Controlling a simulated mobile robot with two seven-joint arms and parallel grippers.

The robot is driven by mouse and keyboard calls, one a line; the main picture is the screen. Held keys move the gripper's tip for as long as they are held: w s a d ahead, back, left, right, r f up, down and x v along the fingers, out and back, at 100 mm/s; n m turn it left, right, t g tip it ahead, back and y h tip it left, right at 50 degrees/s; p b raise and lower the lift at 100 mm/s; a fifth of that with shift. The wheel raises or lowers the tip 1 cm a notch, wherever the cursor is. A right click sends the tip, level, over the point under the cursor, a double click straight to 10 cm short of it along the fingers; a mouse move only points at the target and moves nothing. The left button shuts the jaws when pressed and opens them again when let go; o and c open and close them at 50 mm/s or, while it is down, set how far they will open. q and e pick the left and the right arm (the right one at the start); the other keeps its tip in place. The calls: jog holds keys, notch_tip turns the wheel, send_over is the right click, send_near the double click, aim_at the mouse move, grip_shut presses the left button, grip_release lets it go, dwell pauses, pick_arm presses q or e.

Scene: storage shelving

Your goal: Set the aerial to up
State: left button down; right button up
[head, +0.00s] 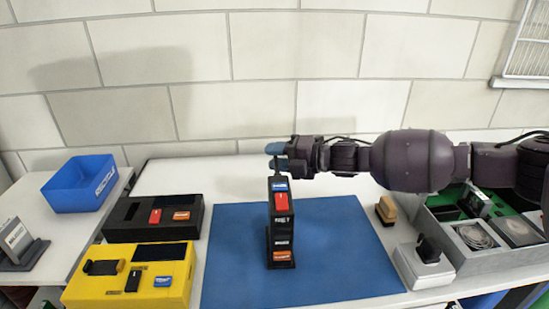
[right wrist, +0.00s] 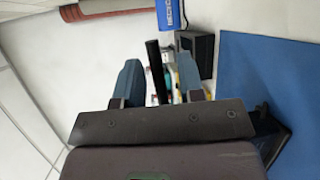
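A black handheld device (head: 283,235) with a red switch and blue and orange labels stands upright on the blue mat (head: 340,245). Its dark aerial (head: 277,164) shows at its top, just below my right fingertips, mostly hidden by them. My right gripper (head: 277,148) reaches in from the right at the device's top. In the right wrist view, the fingers of the right gripper (right wrist: 159,80) are apart, with a black rod, seemingly the aerial (right wrist: 153,70), between them. I see a gap on each side of the rod. My left gripper is not in view.
A yellow box (head: 125,285) and a black box (head: 130,225) with switches stand left of the mat. A blue bin (head: 80,185) is further left. A brush (head: 385,209), a white switch block (head: 425,268) and a grey tray (head: 450,245) are on the right. A tiled wall stands behind.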

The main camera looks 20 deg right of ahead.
jog(key=shift+w+a, duration=0.1)
grip_shut()
dwell(0.3)
